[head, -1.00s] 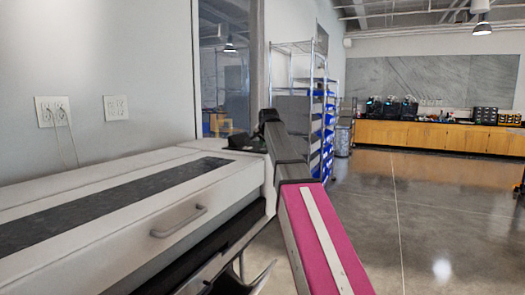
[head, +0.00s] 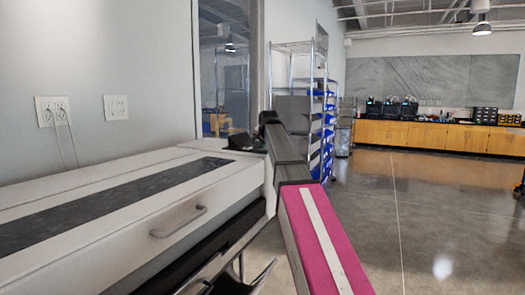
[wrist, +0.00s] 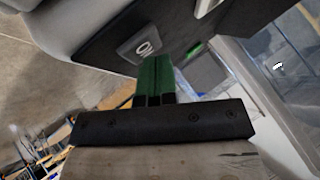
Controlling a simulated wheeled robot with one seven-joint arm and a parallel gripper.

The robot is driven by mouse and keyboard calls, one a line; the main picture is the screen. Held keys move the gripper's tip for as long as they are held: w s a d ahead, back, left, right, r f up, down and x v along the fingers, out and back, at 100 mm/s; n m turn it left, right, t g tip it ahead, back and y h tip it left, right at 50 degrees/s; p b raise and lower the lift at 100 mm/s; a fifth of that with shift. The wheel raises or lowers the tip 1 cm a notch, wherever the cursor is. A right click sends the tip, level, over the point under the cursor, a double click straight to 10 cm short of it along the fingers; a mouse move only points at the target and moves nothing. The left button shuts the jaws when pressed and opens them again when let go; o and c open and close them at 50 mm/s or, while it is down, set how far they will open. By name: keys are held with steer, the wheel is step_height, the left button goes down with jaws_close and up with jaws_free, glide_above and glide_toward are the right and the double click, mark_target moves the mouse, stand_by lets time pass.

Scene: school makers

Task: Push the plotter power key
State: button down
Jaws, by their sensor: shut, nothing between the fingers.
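The plotter (head: 125,200) is a long white machine with a dark strip on top and a grey handle in front. Its right end carries a small dark panel (head: 245,142), which also fills the upper middle of the wrist view (wrist: 175,28). The power key (wrist: 138,47) is a grey rounded key with a white mark on that panel. My gripper (wrist: 155,62) has green fingers, shut and empty, with tips beside the key's lower right edge in the picture. I cannot tell whether they touch it. In the head view my arm reaches to the plotter's right end; the fingers cannot be made out.
A wall with outlets (head: 115,107) stands behind the plotter, with a cable hanging from one. A wire shelf with blue bins (head: 325,125) stands beyond my arm. A wooden cabinet row (head: 440,137) lines the back. The floor (head: 430,215) at right is open.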

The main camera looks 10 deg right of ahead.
stand_by(0.3)
steer(key=shift+r, duration=0.5)
steer(key=shift+r, duration=0.1)
steer(key=shift+r, duration=2.9)
